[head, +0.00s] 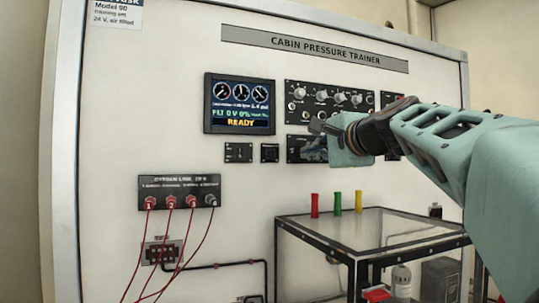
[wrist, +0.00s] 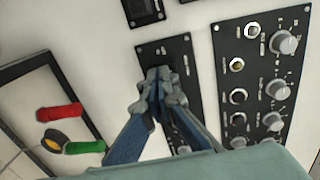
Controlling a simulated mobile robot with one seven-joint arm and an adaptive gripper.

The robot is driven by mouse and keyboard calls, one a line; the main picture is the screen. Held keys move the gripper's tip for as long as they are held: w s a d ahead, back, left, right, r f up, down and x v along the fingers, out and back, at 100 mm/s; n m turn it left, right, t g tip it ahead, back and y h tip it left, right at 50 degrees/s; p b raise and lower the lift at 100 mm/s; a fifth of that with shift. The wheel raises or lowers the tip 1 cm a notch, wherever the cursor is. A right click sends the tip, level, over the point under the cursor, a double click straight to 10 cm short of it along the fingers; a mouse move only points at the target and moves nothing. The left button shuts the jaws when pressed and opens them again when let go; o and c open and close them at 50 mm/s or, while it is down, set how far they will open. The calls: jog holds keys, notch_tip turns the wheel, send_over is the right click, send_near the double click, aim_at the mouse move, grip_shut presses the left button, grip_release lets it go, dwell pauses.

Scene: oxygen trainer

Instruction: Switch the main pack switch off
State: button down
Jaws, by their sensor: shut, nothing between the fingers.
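My gripper (wrist: 160,76) is shut, with its fingertips together and nothing seen between them. In the wrist view the tips lie over the upper part of a narrow dark panel (wrist: 178,50) on the white board. In the head view my gripper (head: 318,127) is at the same small panel (head: 300,155), just below the knob panel. I cannot tell whether the tips touch it. The main pack switch cannot be made out; the fingers cover the middle of this panel. A knob (wrist: 184,149) shows partly beside the fingers.
The knob panel (wrist: 262,75) stands close beside my gripper. A lit display (head: 239,104) reads READY. A black-framed table (head: 350,236) stands below, with red (head: 315,206), green (head: 337,203) and yellow (head: 358,201) cylinders near its back. Red cables hang from a socket panel (head: 180,187) at left.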

jog(key=b, duration=0.2)
jog(key=f+t+b, duration=0.1)
jog(key=b, duration=0.1)
jog(key=shift+w+a, duration=0.15)
jog(key=shift+w, duration=0.15)
jog(key=shift+f, duration=0.15)
